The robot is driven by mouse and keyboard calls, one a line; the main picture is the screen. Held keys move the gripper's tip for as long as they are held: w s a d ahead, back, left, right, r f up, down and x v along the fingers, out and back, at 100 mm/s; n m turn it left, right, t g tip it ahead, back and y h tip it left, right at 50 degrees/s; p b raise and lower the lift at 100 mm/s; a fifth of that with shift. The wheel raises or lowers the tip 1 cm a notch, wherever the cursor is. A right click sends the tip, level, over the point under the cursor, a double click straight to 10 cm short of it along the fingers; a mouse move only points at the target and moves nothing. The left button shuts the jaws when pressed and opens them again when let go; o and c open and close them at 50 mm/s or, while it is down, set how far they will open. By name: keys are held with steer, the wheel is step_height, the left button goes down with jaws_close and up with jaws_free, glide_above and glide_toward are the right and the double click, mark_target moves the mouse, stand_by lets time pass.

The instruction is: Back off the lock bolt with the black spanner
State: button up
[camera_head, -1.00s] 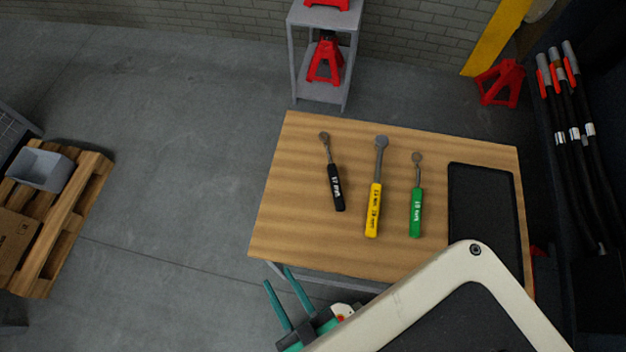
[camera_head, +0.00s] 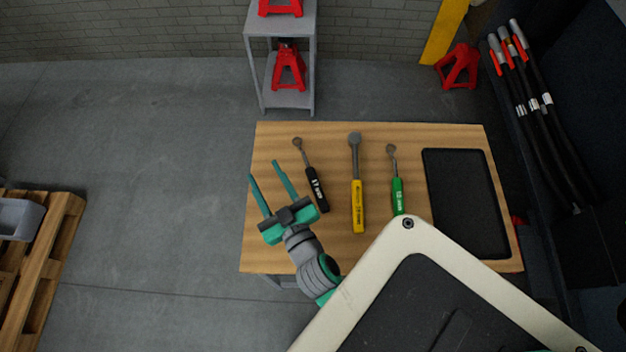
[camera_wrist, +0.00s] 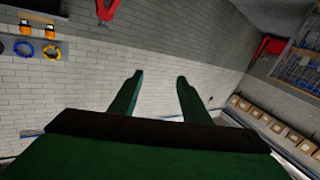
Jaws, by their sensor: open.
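The black spanner (camera_head: 316,188) lies on the wooden table (camera_head: 390,255), its grey head toward the back and its black handle toward the front. A yellow-handled spanner (camera_head: 357,200) and a green-handled spanner (camera_head: 397,195) lie to its right. My gripper (camera_head: 268,178) is open and empty, over the table's left edge, just left of the black spanner. In the wrist view its two green fingers (camera_wrist: 160,90) are apart with nothing between them, facing a brick wall. I cannot make out the lock bolt in any view.
A black tray (camera_head: 465,200) lies on the table's right part. A grey shelf (camera_head: 288,98) with red jack stands (camera_head: 289,68) is behind the table. Black hoses (camera_head: 550,125) hang at the right. A wooden pallet (camera_head: 45,265) stands at the far left. Floor between pallet and table is clear.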

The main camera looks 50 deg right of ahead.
steer(key=w+d+r+m+g+h, duration=0.1)
steer(key=d+r+m+g+h, duration=0.2)
steer(key=d+r+m+h, duration=0.35)
steer(key=w+d+r+m+g+h, duration=0.2)
steer(key=d+r+m+h, duration=0.15)
steer(key=d+r, duration=0.65)
steer(key=s+d+m+g, duration=1.2)
steer(key=d+m, duration=0.2)
steer(key=m, duration=0.3)
steer(key=m+y, duration=1.2)
steer(key=y, duration=0.4)
glide_above(314, 181)
step_height(314, 181, down, 16)
step_height(314, 181, down, 4)
steer(key=shift+w+a+f, duration=0.1)
steer(key=shift+a+f, duration=0.05)
steer(key=shift+f, duration=0.05)
steer(key=shift+d+f, duration=0.2)
steer(key=shift+f, duration=3.05)
